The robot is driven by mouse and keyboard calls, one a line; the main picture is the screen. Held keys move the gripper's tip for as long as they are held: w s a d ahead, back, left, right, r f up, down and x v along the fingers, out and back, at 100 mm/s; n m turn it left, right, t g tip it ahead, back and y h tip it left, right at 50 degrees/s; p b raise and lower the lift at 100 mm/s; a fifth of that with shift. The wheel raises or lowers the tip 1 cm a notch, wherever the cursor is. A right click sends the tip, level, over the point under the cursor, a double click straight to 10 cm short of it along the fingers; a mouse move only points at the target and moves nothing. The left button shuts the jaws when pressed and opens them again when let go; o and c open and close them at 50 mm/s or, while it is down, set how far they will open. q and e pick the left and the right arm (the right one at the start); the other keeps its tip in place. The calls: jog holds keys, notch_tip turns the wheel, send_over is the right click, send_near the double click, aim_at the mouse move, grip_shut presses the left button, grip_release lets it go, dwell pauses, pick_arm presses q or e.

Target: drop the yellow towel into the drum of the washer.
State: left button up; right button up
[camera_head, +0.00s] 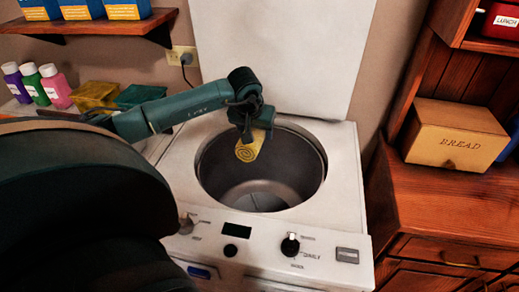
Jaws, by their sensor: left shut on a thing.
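A rolled yellow towel (249,148) with a spiral end hangs in my left gripper (251,128), which is shut on it. The gripper and towel are over the left rear part of the washer's open drum (265,186). The washer (342,178) is white, with its lid (277,50) raised at the back. The visible part of the drum's inside is bare grey metal. My left arm comes in from the left and hides part of the washer's left side. My right gripper is not in view.
A bread box (455,134) stands on the wooden cabinet at right. Boxes sit on a wall shelf (90,25) at upper left.

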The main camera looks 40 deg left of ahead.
pick_arm(q)
notch_tip(320, 180, down, 6)
jog(key=b, duration=0.3)
jog(key=shift+r, duration=0.15)
jog(key=o, duration=1.2)
jog(key=shift+c, duration=0.2)
jog(key=b+v, duration=0.1)
jog(key=v, duration=1.2)
jog(key=shift+d+r, duration=0.1)
